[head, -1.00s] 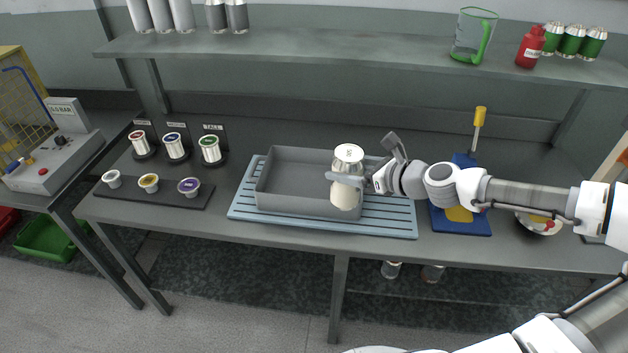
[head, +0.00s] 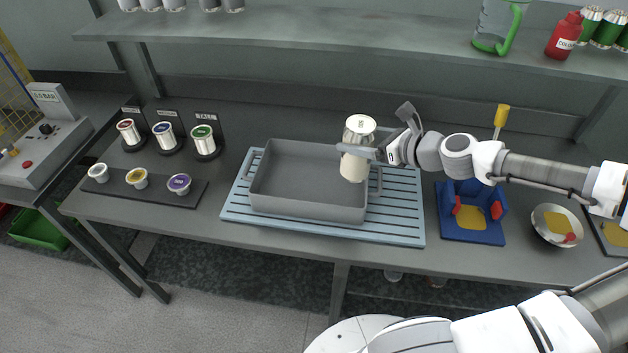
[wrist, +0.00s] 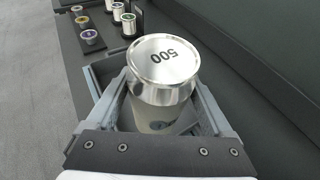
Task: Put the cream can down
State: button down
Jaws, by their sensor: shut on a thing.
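The cream can (head: 353,168), with a silver end on top, is upright between the fingers of my gripper (head: 361,152). In the wrist view the silver end of the can (wrist: 163,62) is marked 500, and my gripper (wrist: 165,92) has a finger on each side of it. In the head view the can overlaps the right end of the grey tray (head: 300,206). Its underside is hard to see, so I cannot tell whether it touches the tray. The tray sits on a light blue slatted board (head: 398,222).
Three labelled cans stand at the left, including a green-banded one (head: 203,140). A dark strip (head: 110,190) in front holds three small cups. A blue stand (head: 472,230) and a metal bowl (head: 555,225) are at the right. A shelf (head: 300,30) runs above the bench.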

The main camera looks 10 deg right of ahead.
aim_at(354, 168)
jog(key=w+a+f+b, duration=0.2)
jog(key=w+a+f, duration=0.6)
jog(key=f, duration=0.3)
jog(key=shift+a, duration=0.4)
grip_release()
jog(key=shift+s+f, duration=0.1)
jog(key=shift+f, duration=0.05)
jog(key=p+v, duration=0.1)
jog(key=v, duration=1.1)
dwell(0.4)
